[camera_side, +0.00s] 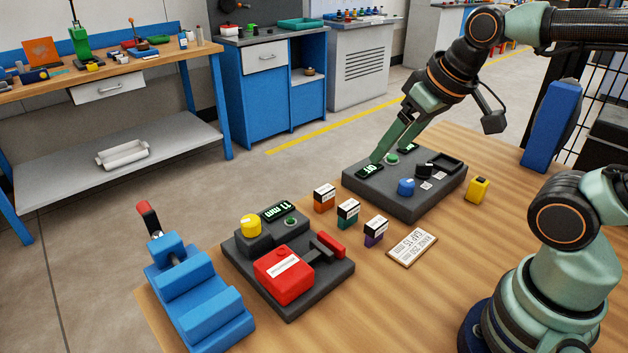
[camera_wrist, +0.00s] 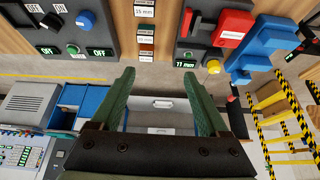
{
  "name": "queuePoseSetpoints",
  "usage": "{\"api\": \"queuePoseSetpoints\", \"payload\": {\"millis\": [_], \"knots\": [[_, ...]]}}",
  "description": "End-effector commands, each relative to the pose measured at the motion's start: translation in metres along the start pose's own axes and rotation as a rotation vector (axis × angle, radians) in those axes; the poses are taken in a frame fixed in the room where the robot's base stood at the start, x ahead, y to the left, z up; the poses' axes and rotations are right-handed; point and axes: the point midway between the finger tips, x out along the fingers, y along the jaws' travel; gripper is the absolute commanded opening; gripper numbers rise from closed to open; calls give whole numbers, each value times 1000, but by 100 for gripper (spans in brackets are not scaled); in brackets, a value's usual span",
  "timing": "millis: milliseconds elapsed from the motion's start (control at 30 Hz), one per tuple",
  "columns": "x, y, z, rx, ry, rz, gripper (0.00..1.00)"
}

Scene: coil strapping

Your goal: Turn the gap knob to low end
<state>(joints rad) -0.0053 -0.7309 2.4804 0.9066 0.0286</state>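A yellow knob (camera_side: 251,225), which I take for the gap knob, sits on the dark grey unit with the red box. Next to it a display (camera_side: 278,211) reads 11 mm in green. In the wrist view the yellow knob (camera_wrist: 213,67) is right of the display (camera_wrist: 184,64) and beyond my right-hand finger. Any pointer mark on it is too small to read. My gripper (camera_wrist: 157,75) is open and empty, with its fingers apart.
The other dark control box (camera_side: 405,205) carries a blue knob (camera_side: 406,186) and displays reading OFF. Several small labelled blocks (camera_side: 347,212) and a card (camera_side: 411,248) lie between the units.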

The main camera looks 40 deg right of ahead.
Motion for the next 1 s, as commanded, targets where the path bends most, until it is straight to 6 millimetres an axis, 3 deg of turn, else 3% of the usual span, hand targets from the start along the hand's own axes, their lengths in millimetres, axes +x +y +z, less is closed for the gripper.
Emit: {"api": "queuePoseSetpoints", "payload": {"millis": [267, 467, 733, 1000], "knots": [[1, -28, -47, 318, -112, -9, 78], [16, -59, -87, 623, -213, 30, 78], [56, -111, -124, 1025, -322, 149, 78], [105, -162, -137, 1372, -373, 312, 78]]}}
